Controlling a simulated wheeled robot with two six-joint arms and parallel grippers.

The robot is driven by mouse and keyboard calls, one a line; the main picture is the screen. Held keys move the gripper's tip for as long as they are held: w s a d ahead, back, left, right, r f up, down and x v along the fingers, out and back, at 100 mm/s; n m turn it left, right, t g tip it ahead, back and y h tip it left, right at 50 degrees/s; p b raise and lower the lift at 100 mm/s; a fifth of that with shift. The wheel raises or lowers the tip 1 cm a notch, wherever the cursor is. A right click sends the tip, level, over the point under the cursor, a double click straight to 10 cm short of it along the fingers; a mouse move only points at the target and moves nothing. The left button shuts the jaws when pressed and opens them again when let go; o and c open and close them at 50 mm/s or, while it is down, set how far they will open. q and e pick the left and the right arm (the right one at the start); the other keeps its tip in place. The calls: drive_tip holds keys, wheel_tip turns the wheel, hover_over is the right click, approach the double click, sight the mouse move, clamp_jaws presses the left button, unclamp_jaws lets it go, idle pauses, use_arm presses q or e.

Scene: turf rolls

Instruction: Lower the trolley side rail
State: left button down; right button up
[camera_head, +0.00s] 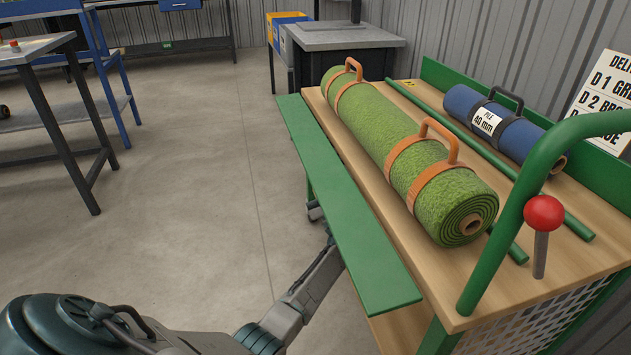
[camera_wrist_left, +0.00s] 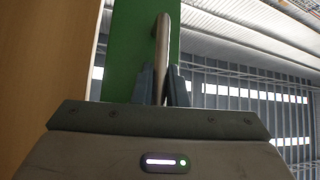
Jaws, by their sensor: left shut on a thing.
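The trolley's green side rail (camera_head: 345,195) runs along the left edge of the wooden deck. Its broad green face shows in the head view, leaning outward from the deck; its exact angle is hard to tell. In the left wrist view the green rail (camera_wrist_left: 130,50) fills the upper middle, with a bent metal handle (camera_wrist_left: 162,40) in front of it. My left gripper (camera_wrist_left: 163,88) is shut on this handle. In the head view my left arm reaches in low from the left, and its gripper is hidden behind the rail. My right gripper is not in view.
A green turf roll (camera_head: 400,150) with orange straps and a blue roll (camera_head: 500,120) lie on the deck (camera_head: 560,275), with green bars between. A red-knobbed lever (camera_head: 544,213) stands by the green push handle (camera_head: 520,200). The floor (camera_head: 190,200) left of the trolley is clear.

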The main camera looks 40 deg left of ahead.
use_arm(q)
drive_tip(key=shift+w+f+n+g, duration=0.1)
drive_tip(key=shift+n+g, duration=0.3)
drive_tip(key=shift+n, duration=0.1)
drive_tip(key=c, duration=1.5)
unclamp_jaws()
drive_tip(key=shift+o, duration=0.2)
drive_tip(key=shift+d+f, duration=0.1)
drive_tip(key=v, duration=1)
drive_tip(key=shift+d+f, duration=0.2)
drive_tip(key=shift+f, duration=0.05)
